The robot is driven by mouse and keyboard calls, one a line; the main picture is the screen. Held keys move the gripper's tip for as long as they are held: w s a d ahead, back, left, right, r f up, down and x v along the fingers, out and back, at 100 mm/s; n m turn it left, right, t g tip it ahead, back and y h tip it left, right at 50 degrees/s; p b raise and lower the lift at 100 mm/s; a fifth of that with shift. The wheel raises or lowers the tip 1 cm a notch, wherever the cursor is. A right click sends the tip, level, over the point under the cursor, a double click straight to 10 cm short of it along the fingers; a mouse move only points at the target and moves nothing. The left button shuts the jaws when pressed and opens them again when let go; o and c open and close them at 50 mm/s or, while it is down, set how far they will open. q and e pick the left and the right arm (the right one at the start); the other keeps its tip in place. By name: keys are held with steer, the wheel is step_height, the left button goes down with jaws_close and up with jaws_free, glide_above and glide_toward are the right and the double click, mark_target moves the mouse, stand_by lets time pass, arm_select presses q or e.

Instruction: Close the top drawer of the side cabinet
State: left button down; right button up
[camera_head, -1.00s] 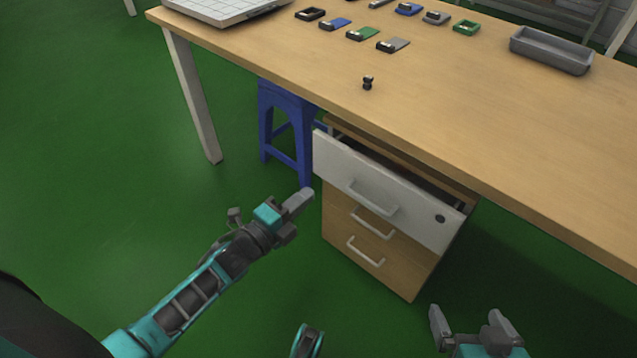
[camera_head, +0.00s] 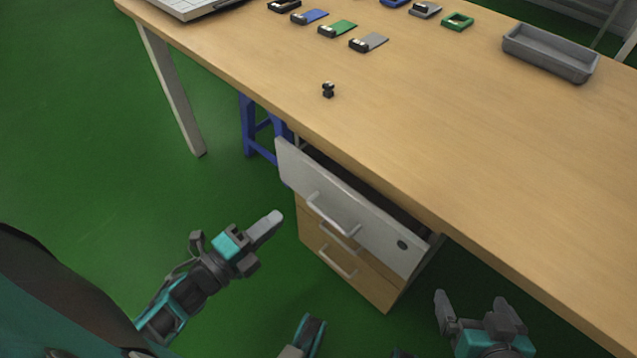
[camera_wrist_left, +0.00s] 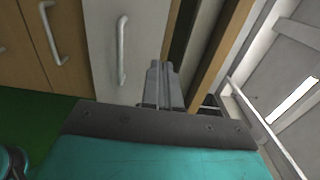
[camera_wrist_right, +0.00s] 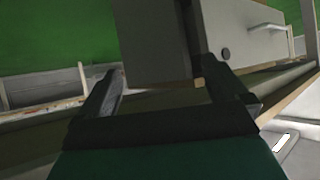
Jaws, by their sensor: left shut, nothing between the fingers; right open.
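The side cabinet (camera_head: 322,252) stands under the table's front edge. Its top drawer (camera_head: 372,222) has a grey-white front with a bar handle and a dark round lock, and it is pulled partly out. The drawer front also shows in the left wrist view (camera_wrist_left: 110,50) and the right wrist view (camera_wrist_right: 150,40). My left gripper (camera_head: 276,218) is shut and empty, left of the drawer front; a gap shows between them in the head view. My right gripper (camera_head: 474,302) is open and empty, to the right of and nearer than the cabinet.
The wooden table (camera_head: 440,120) overhangs the cabinet. A blue stool (camera_head: 262,130) stands behind the cabinet's left side. A grey tray (camera_head: 550,52), several small coloured parts and a small black piece (camera_head: 328,90) lie on the table. Green floor is free at left.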

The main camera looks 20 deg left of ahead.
mark_target(325, 179)
arm_select(q)
steer(key=b+x, duration=0.1)
steer(key=x, duration=1.1)
steer(key=shift+b, duration=0.35)
arm_select(e)
steer(key=shift+w+a+f, duration=0.1)
steer(key=shift+a+f, duration=0.3)
